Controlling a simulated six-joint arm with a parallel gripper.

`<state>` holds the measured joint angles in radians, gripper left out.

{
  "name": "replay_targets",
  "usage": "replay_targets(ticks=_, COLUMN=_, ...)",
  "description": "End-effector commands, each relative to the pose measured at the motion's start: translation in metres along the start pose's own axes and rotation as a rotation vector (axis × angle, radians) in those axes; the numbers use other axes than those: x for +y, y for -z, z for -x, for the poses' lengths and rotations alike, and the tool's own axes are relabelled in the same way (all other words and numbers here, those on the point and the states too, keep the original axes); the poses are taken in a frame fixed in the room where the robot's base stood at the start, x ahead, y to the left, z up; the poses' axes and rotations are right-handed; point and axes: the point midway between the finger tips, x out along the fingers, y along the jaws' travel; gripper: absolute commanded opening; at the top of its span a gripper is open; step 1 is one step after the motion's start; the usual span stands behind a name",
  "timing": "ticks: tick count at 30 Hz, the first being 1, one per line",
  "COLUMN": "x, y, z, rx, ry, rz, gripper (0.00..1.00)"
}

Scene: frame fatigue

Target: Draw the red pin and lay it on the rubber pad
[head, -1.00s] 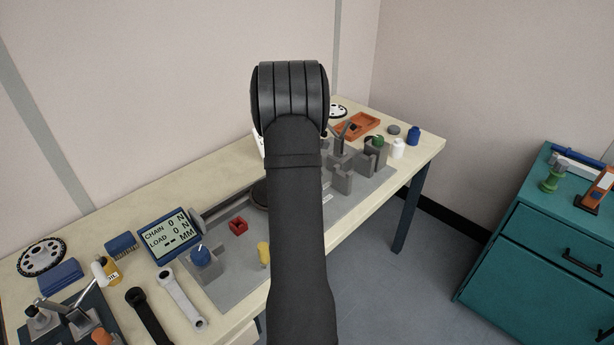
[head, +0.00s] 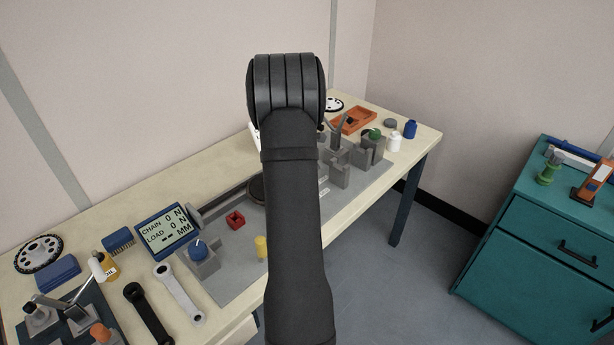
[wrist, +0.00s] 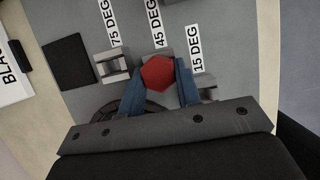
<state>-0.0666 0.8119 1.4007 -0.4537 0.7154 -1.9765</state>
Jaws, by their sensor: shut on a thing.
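In the wrist view my gripper (wrist: 159,84) has its two blue fingers shut on the red pin (wrist: 158,72), whose six-sided head faces the camera. The pin's shank is hidden beneath the head. The pin is over or at the block by the 45 DEG label; I cannot tell whether it is still seated. A flat black square (wrist: 68,62), which looks like the rubber pad, lies left of the 75 DEG block and apart from my gripper. In the head view my arm hides my gripper and the pin.
Grey blocks stand by the 75 DEG (wrist: 112,68) and 15 DEG (wrist: 205,82) labels, close to my fingers. In the head view, a small red box (head: 235,221), a yellow cylinder (head: 261,246) and a blue knob (head: 199,249) are left of my arm. A display (head: 167,229) stands behind.

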Motion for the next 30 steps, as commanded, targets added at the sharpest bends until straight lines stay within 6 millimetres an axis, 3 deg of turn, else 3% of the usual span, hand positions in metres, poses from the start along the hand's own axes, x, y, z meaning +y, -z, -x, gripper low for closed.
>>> replay_targets(ticks=30, x=0.000, y=-0.015, z=0.035, rx=-0.001, ry=-0.001, rz=0.000, gripper=0.03)
